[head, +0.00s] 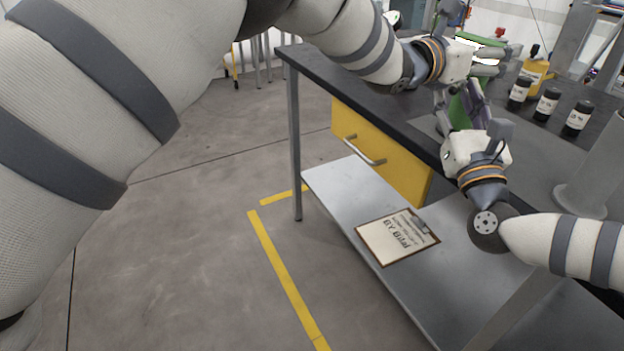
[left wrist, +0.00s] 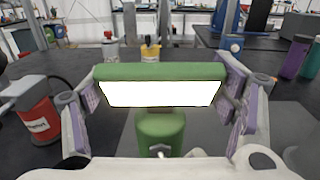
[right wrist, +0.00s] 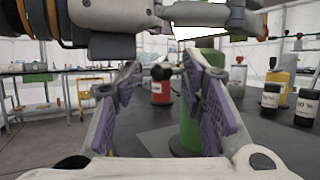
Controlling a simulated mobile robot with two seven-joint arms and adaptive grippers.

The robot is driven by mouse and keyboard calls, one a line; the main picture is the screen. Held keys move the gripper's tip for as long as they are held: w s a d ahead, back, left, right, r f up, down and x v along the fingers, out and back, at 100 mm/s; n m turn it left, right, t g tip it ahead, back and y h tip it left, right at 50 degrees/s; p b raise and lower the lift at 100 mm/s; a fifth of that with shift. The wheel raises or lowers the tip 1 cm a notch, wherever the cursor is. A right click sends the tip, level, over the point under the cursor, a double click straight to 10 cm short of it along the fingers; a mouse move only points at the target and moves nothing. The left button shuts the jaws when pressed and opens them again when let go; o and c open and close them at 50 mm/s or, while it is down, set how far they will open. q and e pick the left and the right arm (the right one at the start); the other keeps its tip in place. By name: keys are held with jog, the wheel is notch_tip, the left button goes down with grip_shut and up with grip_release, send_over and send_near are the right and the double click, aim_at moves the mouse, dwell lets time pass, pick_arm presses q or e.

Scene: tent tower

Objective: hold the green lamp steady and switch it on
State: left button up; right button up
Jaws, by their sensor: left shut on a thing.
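The green lamp stands upright on the dark bench; its body (head: 460,112) is partly hidden behind my right gripper in the head view. In the left wrist view its wide head (left wrist: 160,72) has a bright white panel. My left gripper (head: 489,58) is shut on the lamp head, with a purple finger pad at each end. My right gripper (right wrist: 161,68) is open, low beside the green body (right wrist: 188,125).
Several dark labelled bottles (head: 548,104) and a yellow bottle (head: 536,70) stand right of the lamp. A red canister (left wrist: 39,110) stands left in the left wrist view. A grey post (head: 598,165) rises at the bench's right. A clipboard (head: 396,238) lies on the lower shelf.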

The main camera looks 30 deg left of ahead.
jog(key=s+f+m+t+h, duration=0.25)
jog(key=s+f+h, duration=0.3)
jog(key=s, duration=0.55)
jog(key=s+a+r+n+g+y, duration=0.5)
jog(key=s+a+n+g+y, duration=0.5)
jog(key=n+y, duration=0.5)
jog(key=s+a+f+n+g, duration=0.2)
jog(key=s+f+n+g, duration=0.1)
jog(key=s+n+g, duration=0.2)
jog(key=s+a+f+n+g+y, duration=0.1)
jog(key=s+a+f+n+g, duration=0.2)
jog(key=s+n+g, duration=0.3)
jog(key=shift+s+f+n+g, duration=0.2)
jog(key=shift+n+g, duration=0.35)
jog(key=shift+g, duration=1.5)
jog(key=shift+c, duration=0.3)
